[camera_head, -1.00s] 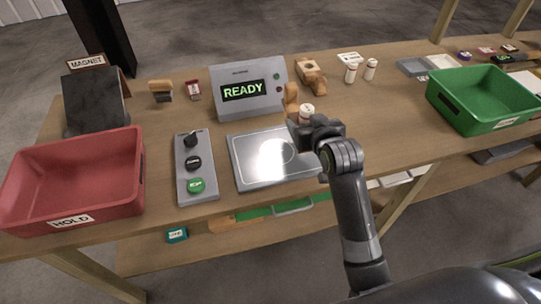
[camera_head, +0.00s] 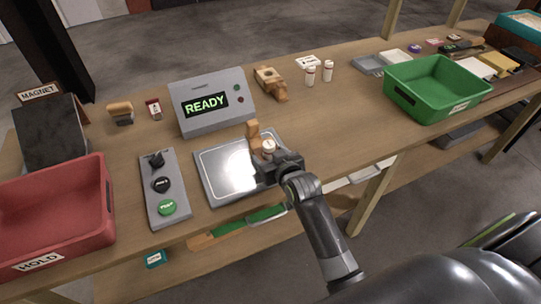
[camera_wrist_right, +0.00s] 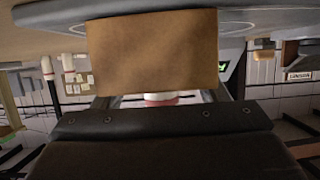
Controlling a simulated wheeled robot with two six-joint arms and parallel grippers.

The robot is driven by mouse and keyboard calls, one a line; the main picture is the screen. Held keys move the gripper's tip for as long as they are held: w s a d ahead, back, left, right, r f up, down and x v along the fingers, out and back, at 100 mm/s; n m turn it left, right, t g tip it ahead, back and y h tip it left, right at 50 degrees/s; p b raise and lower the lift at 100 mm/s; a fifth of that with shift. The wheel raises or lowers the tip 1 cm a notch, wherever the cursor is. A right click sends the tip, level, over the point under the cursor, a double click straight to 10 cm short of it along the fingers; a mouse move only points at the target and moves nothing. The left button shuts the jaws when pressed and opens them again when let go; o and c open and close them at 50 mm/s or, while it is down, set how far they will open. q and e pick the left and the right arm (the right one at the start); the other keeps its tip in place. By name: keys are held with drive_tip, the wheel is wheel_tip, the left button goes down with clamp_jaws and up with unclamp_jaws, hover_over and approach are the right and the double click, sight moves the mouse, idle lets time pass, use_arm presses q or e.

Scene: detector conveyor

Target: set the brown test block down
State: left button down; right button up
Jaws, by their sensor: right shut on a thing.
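My right gripper (camera_head: 268,156) is shut on the brown test block (camera_head: 254,138), at the right part of the metal plate (camera_head: 213,188). The block shows as a tall brown piece in the head view. In the right wrist view the block (camera_wrist_right: 152,50) fills the middle, with the plate (camera_wrist_right: 50,14) along the top edge. A small white round part (camera_head: 269,146) shows by the fingers beside the block. I cannot tell whether the block touches the plate. My left gripper is out of view.
The grey detector box (camera_head: 212,101) reading READY stands behind the plate. A button panel (camera_head: 163,190) lies left of it, and the red HOLD bin (camera_head: 50,220) is farther left.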

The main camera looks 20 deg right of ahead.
drive_tip(key=o, duration=1.1)
drive_tip(key=shift+f, duration=0.1)
drive_tip(key=b+v, duration=0.1)
drive_tip(key=v, duration=1.1)
drive_tip(key=shift+r, duration=0.2)
